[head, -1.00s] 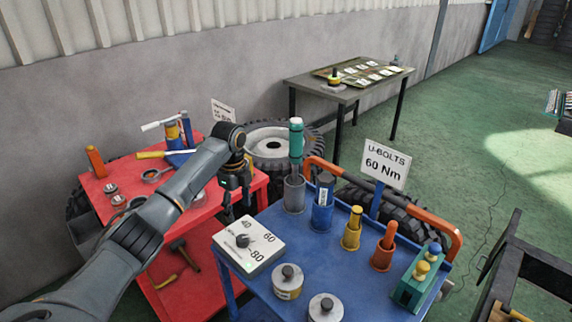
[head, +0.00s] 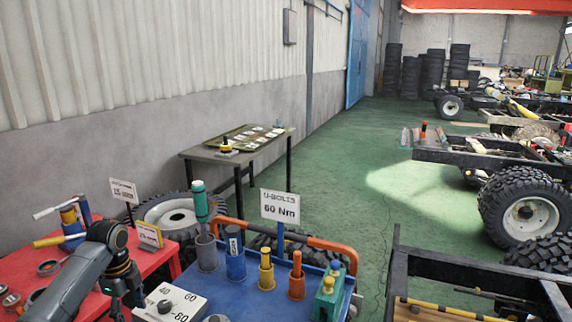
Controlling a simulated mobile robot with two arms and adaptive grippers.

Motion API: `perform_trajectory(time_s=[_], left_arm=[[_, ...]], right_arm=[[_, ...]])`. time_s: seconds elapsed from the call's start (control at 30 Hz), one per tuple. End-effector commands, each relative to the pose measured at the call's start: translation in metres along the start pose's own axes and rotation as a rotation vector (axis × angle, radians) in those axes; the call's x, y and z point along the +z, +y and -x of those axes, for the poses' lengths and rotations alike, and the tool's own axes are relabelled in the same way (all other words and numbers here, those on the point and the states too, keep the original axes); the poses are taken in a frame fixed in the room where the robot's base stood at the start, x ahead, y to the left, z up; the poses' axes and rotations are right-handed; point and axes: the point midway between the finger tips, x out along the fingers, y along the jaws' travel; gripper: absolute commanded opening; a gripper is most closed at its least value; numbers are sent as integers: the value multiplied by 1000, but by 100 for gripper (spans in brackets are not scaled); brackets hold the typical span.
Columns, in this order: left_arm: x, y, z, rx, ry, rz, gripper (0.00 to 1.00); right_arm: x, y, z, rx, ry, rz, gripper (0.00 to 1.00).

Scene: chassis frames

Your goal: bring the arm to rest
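My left arm comes in from the lower left in the head view. Its gripper (head: 126,292) hangs downward between the red cart (head: 152,262) and the blue cart (head: 245,290). The fingers are dark and small, and I cannot tell whether they are open or shut. Nothing is clearly seen in them. My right arm is not in view.
The blue cart holds a dial box (head: 172,303), a green-handled tool (head: 200,205) in a cup, and yellow (head: 266,272) and orange (head: 297,278) holders. A "60 Nm" sign (head: 280,207) stands behind. A dark chassis frame (head: 480,270) is at right. Green floor (head: 345,180) lies open beyond.

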Motion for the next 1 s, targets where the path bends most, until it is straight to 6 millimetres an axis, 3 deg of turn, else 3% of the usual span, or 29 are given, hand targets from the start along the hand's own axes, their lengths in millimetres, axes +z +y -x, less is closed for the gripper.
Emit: perform_trajectory(time_s=[0.1, 0.37, 0.57, 0.77, 0.87, 1.0], left_arm=[[-3, 0, -20, -2, 1, 42, 60], [-8, 4, -73, -18, -4, 165, 60], [-16, 15, -136, -34, -11, 309, 60], [-31, 50, -231, -53, -21, 517, 60], [-45, 86, -295, -65, -28, 659, 60], [-67, 153, -376, -87, -34, 853, 60]], right_arm=[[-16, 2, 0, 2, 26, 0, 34], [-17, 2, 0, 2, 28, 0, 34], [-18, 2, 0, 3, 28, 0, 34], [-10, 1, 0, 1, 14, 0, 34], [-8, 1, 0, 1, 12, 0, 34], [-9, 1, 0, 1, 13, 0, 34]])
